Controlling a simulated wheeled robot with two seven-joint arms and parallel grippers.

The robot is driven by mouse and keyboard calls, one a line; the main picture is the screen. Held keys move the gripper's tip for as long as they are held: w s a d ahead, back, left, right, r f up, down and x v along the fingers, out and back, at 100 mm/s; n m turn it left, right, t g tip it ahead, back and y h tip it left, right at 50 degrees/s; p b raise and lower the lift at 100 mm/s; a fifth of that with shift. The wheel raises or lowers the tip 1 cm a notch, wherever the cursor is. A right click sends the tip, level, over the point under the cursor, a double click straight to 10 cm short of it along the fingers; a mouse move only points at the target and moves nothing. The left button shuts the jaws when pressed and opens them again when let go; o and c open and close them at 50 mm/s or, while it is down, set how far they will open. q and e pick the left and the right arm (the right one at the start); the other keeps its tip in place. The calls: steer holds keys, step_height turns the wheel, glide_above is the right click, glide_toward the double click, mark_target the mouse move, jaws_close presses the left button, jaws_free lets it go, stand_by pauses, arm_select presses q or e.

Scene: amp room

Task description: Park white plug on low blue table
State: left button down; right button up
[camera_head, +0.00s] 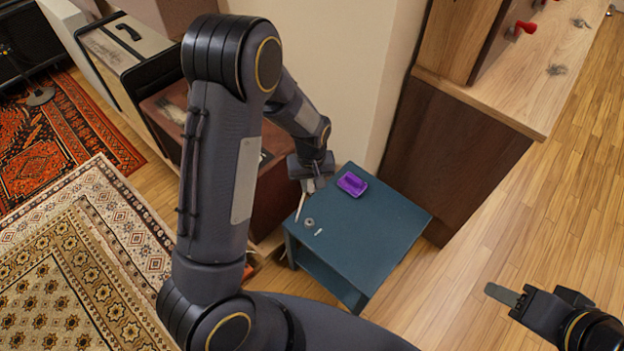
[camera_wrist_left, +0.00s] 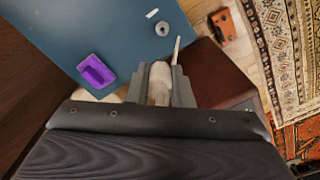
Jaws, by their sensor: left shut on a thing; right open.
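The low blue table (camera_head: 385,225) stands at the middle of the head view; its top also fills the upper left of the left wrist view (camera_wrist_left: 110,25). My left gripper (camera_head: 314,184) is at the table's far left edge, shut on the white plug. The pale plug body (camera_wrist_left: 160,80) sits between the fingers in the left wrist view, with a thin white piece (camera_wrist_left: 177,50) reaching out beside the table edge. Whether the plug touches the table cannot be told. My right gripper (camera_head: 530,298) is open and empty at lower right, away from the table.
On the tabletop are a purple dish-like object (camera_head: 351,184), a small grey ring (camera_head: 309,222) and a small white piece (camera_head: 318,232). The front of the tabletop is clear. A wooden cabinet (camera_head: 455,150) stands right of it, a dark red box (camera_head: 272,150) left. An orange object (camera_wrist_left: 224,27) lies on the floor.

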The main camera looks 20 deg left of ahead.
arm_select(q)
steer(key=shift+a+f+n+b, duration=0.1)
steer(key=shift+f+n+b, duration=1.25)
steer(key=shift+f, duration=1.2)
steer(key=shift+a+f+n+b, duration=0.1)
steer(key=shift+f+n+b, duration=1.25)
steer(key=shift+f, duration=1.15)
steer(key=shift+a+f+n+b, duration=0.1)
steer(key=shift+f+n+b, duration=1.25)
steer(key=shift+f, duration=1.2)
steer(key=shift+f+b, duration=1.45)
steer(key=shift+f, duration=0.25)
steer(key=c, duration=1.2)
jaws_free()
step_height(320, 180, up, 8)
steer(key=p, duration=0.2)
steer(key=shift+f, duration=0.1)
